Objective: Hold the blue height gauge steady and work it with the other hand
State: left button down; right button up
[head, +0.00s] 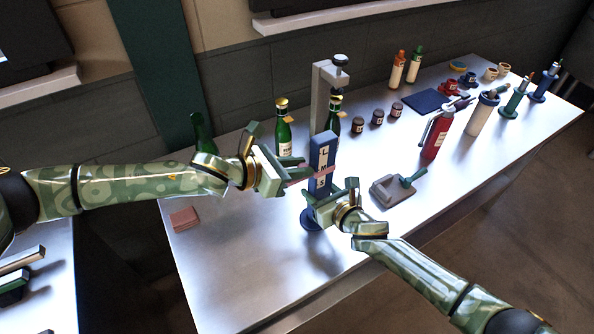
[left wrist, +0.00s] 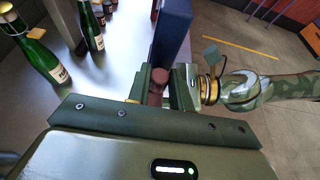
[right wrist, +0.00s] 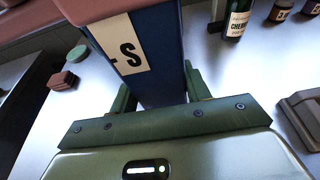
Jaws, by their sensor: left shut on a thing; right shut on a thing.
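The blue height gauge (head: 322,148) stands upright on the table, with a pale label lettered L and S on its face and a round blue base (head: 311,221). A reddish slider piece (head: 303,171) sticks out from its left side. My left gripper (head: 287,175) is shut on this reddish piece, which shows between the fingers in the left wrist view (left wrist: 158,85). My right gripper (head: 332,199) is shut on the gauge's blue post, low down above the base. In the right wrist view the post (right wrist: 160,55) rises between the fingers, with a reddish part (right wrist: 85,8) across the top edge.
Green bottles (head: 284,135) and a grey clamp stand (head: 320,95) stand behind the gauge. A grey block with a green handle (head: 398,189) lies to the right. Reddish pads (head: 184,219) lie at left. The front table is clear.

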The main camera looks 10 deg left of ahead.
pick_arm(q)
notch_tip(320, 180, up, 7)
jog(key=shift+r, duration=0.1)
pick_arm(e)
jog(key=shift+d+f, duration=0.1)
pick_arm(q)
jog(key=c, duration=1.2)
grip_release()
jog(key=shift+c, duration=0.2)
pick_arm(e)
jog(key=shift+s, duration=0.1)
pick_arm(q)
jog(key=v, duration=1.2)
jog(key=shift+s, duration=0.1)
jog(key=shift+a, duration=0.1)
pick_arm(e)
jog(key=o, duration=1.4)
jog(key=shift+c, duration=0.2)
